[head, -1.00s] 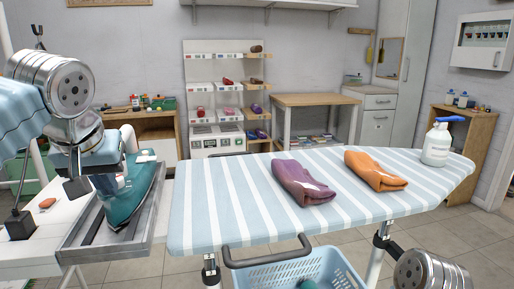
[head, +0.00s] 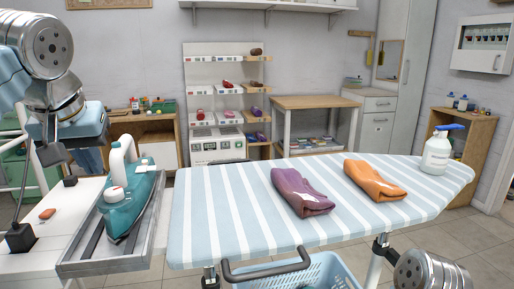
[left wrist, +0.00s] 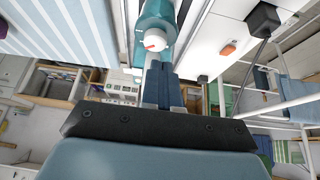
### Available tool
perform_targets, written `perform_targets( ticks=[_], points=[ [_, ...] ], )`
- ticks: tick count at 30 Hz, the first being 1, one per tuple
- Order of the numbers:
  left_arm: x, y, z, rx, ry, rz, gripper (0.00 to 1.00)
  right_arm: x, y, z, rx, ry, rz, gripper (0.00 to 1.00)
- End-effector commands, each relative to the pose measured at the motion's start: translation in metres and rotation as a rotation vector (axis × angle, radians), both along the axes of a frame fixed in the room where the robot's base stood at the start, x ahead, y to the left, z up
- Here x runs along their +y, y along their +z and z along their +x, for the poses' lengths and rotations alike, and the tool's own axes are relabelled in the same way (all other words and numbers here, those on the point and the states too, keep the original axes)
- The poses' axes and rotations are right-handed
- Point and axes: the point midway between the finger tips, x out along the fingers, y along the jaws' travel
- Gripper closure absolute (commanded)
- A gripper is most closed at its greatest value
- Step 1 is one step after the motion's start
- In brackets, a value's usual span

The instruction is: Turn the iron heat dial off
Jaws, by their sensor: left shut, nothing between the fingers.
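A teal iron (head: 140,205) with a white handle (head: 124,160) lies in a grey metal tray (head: 70,262) at the left end of the ironing board. Its white dial (head: 116,195) has a red mark. The iron (left wrist: 150,14) and the dial (left wrist: 156,40) also show in the left wrist view, just beyond the fingertips. My left gripper (left wrist: 164,66) is shut and empty, its dark blue fingers pointing toward the dial but apart from it. In the head view its body hangs left of the iron. I cannot read the dial's setting. My right gripper is out of view.
The striped ironing board (head: 225,210) carries a purple folded cloth (head: 300,190), an orange folded cloth (head: 374,180) and a white spray bottle (head: 437,152). A blue basket (head: 300,275) is below. A small orange item (head: 47,213) lies on the white surface left of the tray.

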Motion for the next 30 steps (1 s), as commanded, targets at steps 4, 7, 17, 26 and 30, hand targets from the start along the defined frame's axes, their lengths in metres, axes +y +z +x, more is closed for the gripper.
perform_targets(
  ticks=[4,7,17,26,30],
  points=[
    [0.008,0.000,-0.003,0.001,0.000,0.002,1.00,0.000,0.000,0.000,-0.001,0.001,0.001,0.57],
    [0.007,-0.008,-0.003,0.002,-0.002,0.003,1.00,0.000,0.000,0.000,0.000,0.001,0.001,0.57],
    [0.007,-0.057,-0.003,0.000,-0.001,0.000,1.00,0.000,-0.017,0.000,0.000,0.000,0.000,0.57],
    [0.007,-0.068,-0.003,0.001,-0.001,0.000,1.00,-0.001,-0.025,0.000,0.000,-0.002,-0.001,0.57],
    [0.007,-0.068,-0.002,0.001,-0.001,0.000,1.00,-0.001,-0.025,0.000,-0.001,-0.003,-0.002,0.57]
  ],
)
